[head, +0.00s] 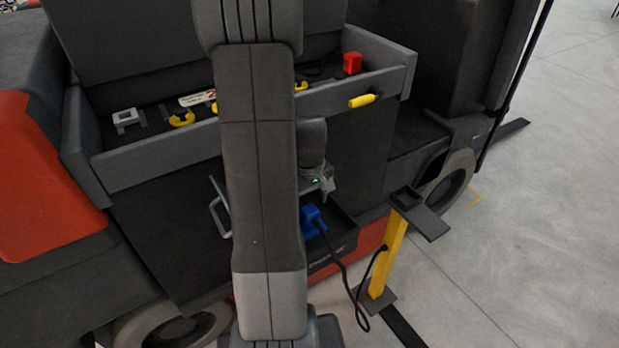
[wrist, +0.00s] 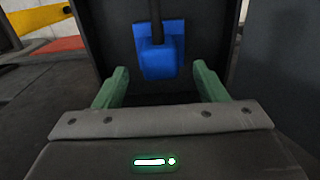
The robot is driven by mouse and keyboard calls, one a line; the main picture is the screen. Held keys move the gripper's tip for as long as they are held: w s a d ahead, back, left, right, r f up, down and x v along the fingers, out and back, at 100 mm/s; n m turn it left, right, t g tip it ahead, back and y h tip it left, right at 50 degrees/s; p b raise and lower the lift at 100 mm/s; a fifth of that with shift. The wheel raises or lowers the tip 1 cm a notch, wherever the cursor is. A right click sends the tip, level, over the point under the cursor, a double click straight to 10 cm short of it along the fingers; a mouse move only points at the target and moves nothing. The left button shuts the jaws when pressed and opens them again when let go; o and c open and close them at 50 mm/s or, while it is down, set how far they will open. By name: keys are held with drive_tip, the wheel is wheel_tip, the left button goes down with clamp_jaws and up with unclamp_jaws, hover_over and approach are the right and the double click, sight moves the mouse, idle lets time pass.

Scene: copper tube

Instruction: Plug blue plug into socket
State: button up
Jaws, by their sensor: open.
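The blue plug (wrist: 158,64) shows in the wrist view with a black cable running up from it. It sits against a wider blue piece (wrist: 177,42), which looks like the socket, on a dark wall; I cannot tell how deep it is seated. In the head view, the blue plug and socket (head: 312,221) blend together at the compartment low on the machine. My gripper (wrist: 160,73) is open, its green fingers on either side of the plug's near end and apart from it. In the head view, my gripper (head: 325,188) is just above the blue parts, partly hidden by my arm.
The black cable (head: 343,275) loops down to a yellow post (head: 390,255) with a dark holder on top. A grey tray (head: 150,163) above holds a red block (head: 352,62) and yellow items. A metal handle (head: 218,208) sticks out left of my arm. Floor is clear at right.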

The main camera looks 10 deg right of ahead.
sight(310, 209)
wheel_tip(310, 209, up, 10)
drive_tip(key=shift+f+p, duration=0.25)
drive_tip(key=shift+p, duration=0.2)
wheel_tip(310, 209, down, 14)
drive_tip(key=shift+r+b, duration=0.1)
drive_tip(key=shift+b, duration=0.65)
